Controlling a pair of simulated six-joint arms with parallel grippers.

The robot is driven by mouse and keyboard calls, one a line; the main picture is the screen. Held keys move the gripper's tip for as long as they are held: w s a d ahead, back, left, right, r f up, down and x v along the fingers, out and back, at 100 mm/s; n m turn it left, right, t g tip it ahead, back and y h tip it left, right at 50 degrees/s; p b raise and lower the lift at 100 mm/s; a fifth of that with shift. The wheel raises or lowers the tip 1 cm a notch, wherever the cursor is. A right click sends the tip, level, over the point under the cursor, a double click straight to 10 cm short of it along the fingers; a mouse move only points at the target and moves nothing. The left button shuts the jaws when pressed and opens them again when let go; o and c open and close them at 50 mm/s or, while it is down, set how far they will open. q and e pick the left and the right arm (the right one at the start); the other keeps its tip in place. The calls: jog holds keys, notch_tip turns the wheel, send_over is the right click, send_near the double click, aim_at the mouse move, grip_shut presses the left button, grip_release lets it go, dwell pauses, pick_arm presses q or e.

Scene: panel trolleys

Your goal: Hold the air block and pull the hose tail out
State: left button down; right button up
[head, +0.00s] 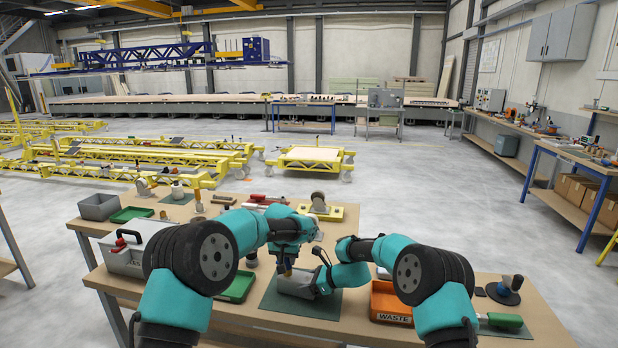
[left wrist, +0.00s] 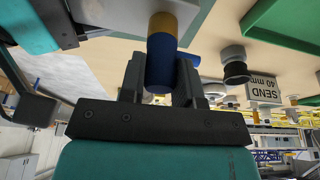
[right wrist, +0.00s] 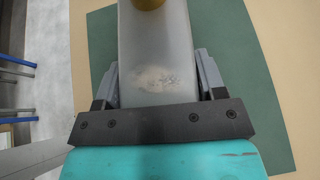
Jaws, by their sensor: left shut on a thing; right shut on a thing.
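The air block (head: 294,284) is a grey block over the dark green mat in the head view. In the right wrist view the block (right wrist: 155,45) fills the space between the fingers of my right gripper (right wrist: 157,78), which is shut on it. The hose tail (left wrist: 160,55) is a short blue cylinder with a brass-yellow end. My left gripper (left wrist: 160,80) is shut around its blue part. In the head view the tail (head: 287,271) stands roughly upright by the block. Brass also shows at the top of the right wrist view. I cannot tell whether the tail is inside the block.
The green mat (head: 330,306) lies on the bench. An orange WASTE bin (head: 391,303) stands to its right, a green tray (head: 238,288) to its left. A SEND sign (left wrist: 263,90) shows in the left wrist view.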

pick_arm(q)
jog(key=shift+r, duration=0.1)
pick_arm(e)
jog(key=shift+a, duration=0.2)
pick_arm(q)
jog(key=shift+r, duration=1.65)
pick_arm(e)
jog(key=shift+d, duration=0.2)
pick_arm(q)
jog(key=shift+r, duration=2.5)
pick_arm(e)
jog(key=shift+f, duration=0.1)
pick_arm(q)
jog(key=shift+s, duration=0.2)
jog(key=s+d, duration=0.1)
jog(key=s, duration=1.2)
jog(key=shift+s, duration=0.3)
jog(key=shift+d, duration=0.1)
pick_arm(e)
jog(key=o, duration=1.2)
